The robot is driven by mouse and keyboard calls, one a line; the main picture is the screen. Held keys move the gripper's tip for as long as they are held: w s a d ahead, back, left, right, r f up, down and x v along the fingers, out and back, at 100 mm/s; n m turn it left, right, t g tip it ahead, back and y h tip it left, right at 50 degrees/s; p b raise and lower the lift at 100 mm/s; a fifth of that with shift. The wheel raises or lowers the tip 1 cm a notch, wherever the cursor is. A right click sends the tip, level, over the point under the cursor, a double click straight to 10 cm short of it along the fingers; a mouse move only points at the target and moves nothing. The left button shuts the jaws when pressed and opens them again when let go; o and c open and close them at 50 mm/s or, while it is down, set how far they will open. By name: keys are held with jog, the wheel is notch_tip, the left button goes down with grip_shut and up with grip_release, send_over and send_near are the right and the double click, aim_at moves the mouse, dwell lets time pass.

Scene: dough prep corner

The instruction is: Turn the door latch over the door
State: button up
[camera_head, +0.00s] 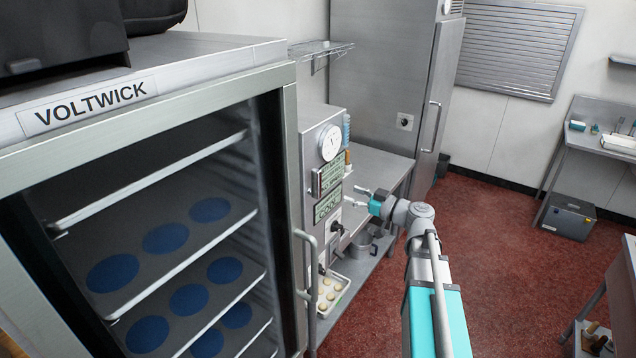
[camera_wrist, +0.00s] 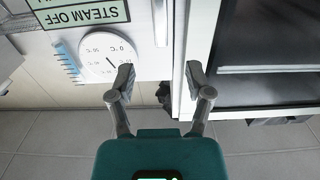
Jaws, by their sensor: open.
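The cabinet door (camera_head: 285,190) has a metal frame, dark glass and a vertical bar handle (camera_head: 308,265). It looks shut. In the upside-down wrist view, the door frame (camera_wrist: 200,50) is at the right and the handle (camera_wrist: 162,20) at top centre. A small dark piece (camera_wrist: 165,96) shows between the fingers, beside the door frame; it may be the latch, but its shape and turn are unclear. My gripper (camera_head: 353,195) is open and empty, right of the door and in front of the control panel. In the wrist view my gripper (camera_wrist: 161,80) shows its fingers wide apart.
The control panel (camera_head: 308,155) beside the cabinet carries a round gauge (camera_head: 330,143), green signs and dark knobs. A steel table (camera_head: 380,165) stands behind my gripper. A tray (camera_head: 331,296) of dough pieces sits lower down. The red floor at right is mostly open.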

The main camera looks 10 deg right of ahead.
aim_at(320, 183)
jog(key=x, duration=1.2)
jog(key=shift+w+a, duration=0.1)
grip_shut()
